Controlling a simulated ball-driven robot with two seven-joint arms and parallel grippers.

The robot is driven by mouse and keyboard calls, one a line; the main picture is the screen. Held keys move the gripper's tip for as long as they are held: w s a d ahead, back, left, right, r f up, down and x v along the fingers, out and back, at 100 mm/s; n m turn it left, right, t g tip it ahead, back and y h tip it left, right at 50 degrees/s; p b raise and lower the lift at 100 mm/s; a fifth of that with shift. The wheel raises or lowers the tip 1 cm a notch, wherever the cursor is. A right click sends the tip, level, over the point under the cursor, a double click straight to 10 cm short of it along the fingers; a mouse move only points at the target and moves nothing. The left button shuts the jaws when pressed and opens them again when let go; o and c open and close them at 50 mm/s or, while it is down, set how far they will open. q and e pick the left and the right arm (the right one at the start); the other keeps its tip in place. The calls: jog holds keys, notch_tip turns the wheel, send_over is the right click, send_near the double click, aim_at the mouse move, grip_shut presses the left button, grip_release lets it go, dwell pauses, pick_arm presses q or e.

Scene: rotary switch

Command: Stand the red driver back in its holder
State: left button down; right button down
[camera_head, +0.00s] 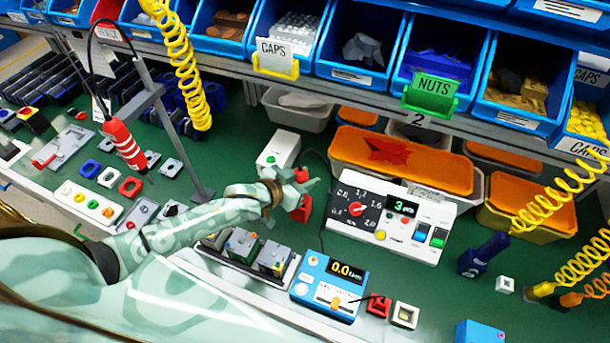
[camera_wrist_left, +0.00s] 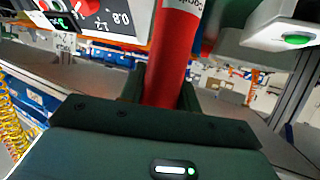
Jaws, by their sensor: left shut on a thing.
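My left gripper (camera_head: 296,188) reaches in from the left over the middle of the bench. It is shut on a red driver (camera_head: 302,208), which shows below the fingers in the head view. In the left wrist view the red driver (camera_wrist_left: 172,70) is a red cylinder with a white label, standing between the fingers. Its lower end is hidden by the gripper body. I cannot make out its holder for certain. My right gripper is not in view.
A white control box (camera_head: 390,215) with a dial stands right of the gripper. A blue meter (camera_head: 330,285) and a tray of switches (camera_head: 245,250) lie in front. Another red tool (camera_head: 124,145) hangs from a stand at left. A dark blue object (camera_head: 484,254) stands at right.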

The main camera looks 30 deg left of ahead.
pick_arm(q)
jog(key=shift+f, duration=0.3)
dwell(0.7)
jog(key=c, duration=0.9)
grip_release()
jog(key=shift+f, duration=0.1)
jog(key=p+v, duration=0.3)
jog(key=v, duration=1.3)
jog(key=shift+s, duration=0.15)
